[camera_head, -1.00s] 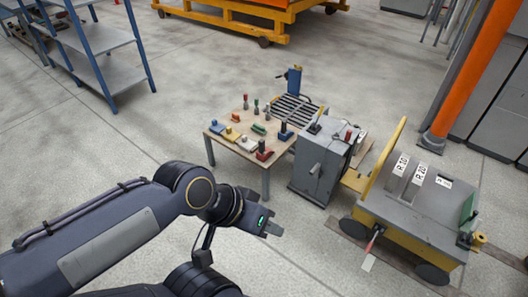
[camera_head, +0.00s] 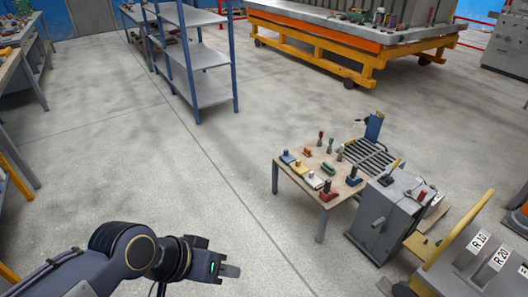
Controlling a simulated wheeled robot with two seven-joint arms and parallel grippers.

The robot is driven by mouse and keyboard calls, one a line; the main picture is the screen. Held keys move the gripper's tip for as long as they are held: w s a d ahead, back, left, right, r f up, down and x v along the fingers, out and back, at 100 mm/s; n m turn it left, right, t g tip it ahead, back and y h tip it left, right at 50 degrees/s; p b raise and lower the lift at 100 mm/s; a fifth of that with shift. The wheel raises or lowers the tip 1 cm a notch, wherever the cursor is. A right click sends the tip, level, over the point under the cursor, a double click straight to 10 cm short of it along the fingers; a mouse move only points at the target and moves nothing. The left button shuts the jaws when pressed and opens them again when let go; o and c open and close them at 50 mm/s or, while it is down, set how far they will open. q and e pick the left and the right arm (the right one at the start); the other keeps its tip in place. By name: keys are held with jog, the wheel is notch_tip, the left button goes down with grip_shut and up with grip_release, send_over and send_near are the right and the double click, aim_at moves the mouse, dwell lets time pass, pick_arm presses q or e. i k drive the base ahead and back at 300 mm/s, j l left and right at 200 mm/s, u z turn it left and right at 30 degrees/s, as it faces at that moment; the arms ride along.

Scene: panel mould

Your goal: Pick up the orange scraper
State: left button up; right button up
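A small wooden table (camera_head: 300,178) stands right of centre with several coloured tools on it. A small orange piece (camera_head: 307,152) lies near its back left part; it may be the orange scraper, but it is too small to be sure. My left gripper (camera_head: 230,271) is at the bottom, left of the table and well apart from it. I see nothing between its fingers, and cannot tell whether they are open. My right gripper is out of view.
A grey machine box (camera_head: 384,216) stands right of the table, with a yellow-grey cart (camera_head: 470,262) beyond. A blue-grey shelf (camera_head: 195,60) and an orange-framed mould platform (camera_head: 330,50) stand behind. The floor between gripper and table is clear.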

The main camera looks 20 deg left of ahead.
aim_at(307, 151)
jog(key=u, duration=0.4)
jog(key=z, duration=2.2)
jog(key=u, duration=2.15)
jog(key=i+z, duration=0.1)
jog(key=z, duration=0.25)
jog(key=i+j+z, duration=0.1)
jog(key=z, duration=0.25)
jog(key=i+j+z, duration=0.1)
jog(key=z, duration=0.25)
jog(key=i+j+z, duration=0.15)
jog(key=j, duration=0.2)
jog(key=i+j+z, duration=0.2)
jog(key=j, duration=0.2)
jog(key=i+j+z, duration=0.15)
jog(key=j, duration=0.25)
jog(key=i+j+z, duration=0.15)
jog(key=j, duration=0.3)
jog(key=i+j+z, duration=0.15)
jog(key=j, duration=0.25)
jog(key=k, duration=0.05)
